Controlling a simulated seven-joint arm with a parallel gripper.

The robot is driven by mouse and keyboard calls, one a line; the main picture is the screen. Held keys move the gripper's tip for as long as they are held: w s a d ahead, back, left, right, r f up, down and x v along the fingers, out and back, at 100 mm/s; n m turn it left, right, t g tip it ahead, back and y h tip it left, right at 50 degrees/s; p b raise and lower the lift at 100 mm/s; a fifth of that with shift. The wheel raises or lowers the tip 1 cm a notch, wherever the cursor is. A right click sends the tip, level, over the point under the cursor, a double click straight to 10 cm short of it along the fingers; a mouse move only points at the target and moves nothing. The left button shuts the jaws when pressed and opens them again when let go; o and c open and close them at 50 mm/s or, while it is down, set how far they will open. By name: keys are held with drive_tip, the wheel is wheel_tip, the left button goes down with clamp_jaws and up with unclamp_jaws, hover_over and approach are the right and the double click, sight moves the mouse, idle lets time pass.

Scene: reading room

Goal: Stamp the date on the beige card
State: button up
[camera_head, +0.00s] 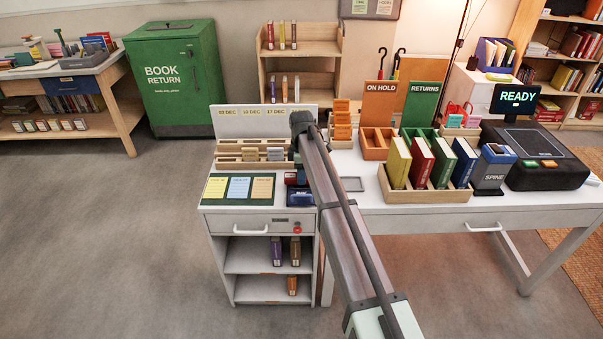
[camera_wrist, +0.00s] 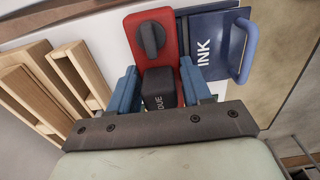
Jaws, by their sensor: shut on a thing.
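In the wrist view, the two blue fingers of my gripper (camera_wrist: 160,88) are closed around a dark block marked "DUE", the date stamp (camera_wrist: 158,92). A red piece with a dark knob (camera_wrist: 152,40) is right behind the block; I cannot tell if it is part of the stamp or a stand. A blue ink pad (camera_wrist: 205,58) marked "INK" lies beside it; it also shows in the head view (camera_head: 300,197). The beige card (camera_head: 262,188) lies flat on a green mat (camera_head: 208,203), rightmost of three cards. My arm mostly hides the gripper in the head view.
A pale blue card (camera_head: 238,187) and a yellowish card (camera_head: 215,188) lie left of the beige one. Wooden card trays (camera_head: 228,165) stand behind the mat. A wooden crate of books (camera_head: 430,194) stands on the desk to the right. Open floor lies left of the cabinet.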

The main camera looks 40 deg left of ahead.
drive_tip(key=shift+r, duration=0.1)
drive_tip(key=shift+r, duration=3.4)
drive_tip(key=s+a+f, duration=0.1)
drive_tip(key=s+a, duration=0.9)
drive_tip(key=shift+f, duration=0.15)
hover_over(263, 186)
drive_tip(key=shift+f, duration=2.9)
